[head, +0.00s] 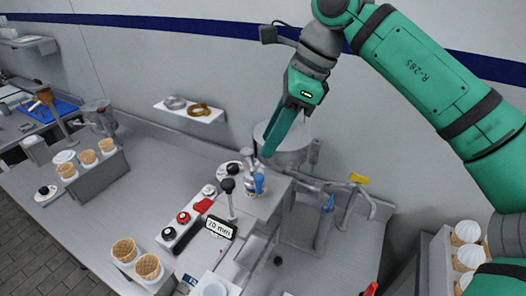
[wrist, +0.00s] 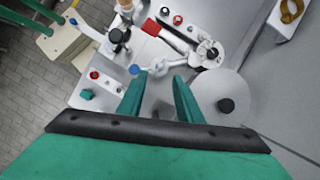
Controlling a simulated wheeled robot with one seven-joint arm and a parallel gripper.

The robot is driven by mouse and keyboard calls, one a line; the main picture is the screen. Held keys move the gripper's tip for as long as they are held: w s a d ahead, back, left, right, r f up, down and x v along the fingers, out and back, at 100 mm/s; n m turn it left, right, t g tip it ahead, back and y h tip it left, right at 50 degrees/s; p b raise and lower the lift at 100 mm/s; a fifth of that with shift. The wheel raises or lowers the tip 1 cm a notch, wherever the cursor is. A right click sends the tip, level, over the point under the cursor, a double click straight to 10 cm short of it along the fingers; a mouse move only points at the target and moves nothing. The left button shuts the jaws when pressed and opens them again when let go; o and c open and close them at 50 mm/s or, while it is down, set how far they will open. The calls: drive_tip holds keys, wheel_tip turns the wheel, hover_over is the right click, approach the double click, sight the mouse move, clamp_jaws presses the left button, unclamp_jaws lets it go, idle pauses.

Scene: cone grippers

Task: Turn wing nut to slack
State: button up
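My gripper (head: 266,152) hangs above the grey machine on the counter, pointing down. In the wrist view its two green fingers (wrist: 158,82) are apart, with nothing held between them. A small pale grey winged piece (wrist: 160,67), which looks like the wing nut, shows just beyond the gap between the fingertips; I cannot tell the exact distance. A blue knob (wrist: 134,70) is at its left, and a blue handle (head: 259,183) shows just below my gripper in the head view. The wing nut is too small to make out clearly in the head view.
A black-knobbed lever (head: 228,186), a red handle (head: 203,205) and a "10 mm" sign (head: 219,228) stand left of my gripper. A round metal drum (head: 284,146) is close behind it. Cone holders (head: 136,262) stand front left.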

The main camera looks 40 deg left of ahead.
drive_tip(key=shift+v, duration=1.65)
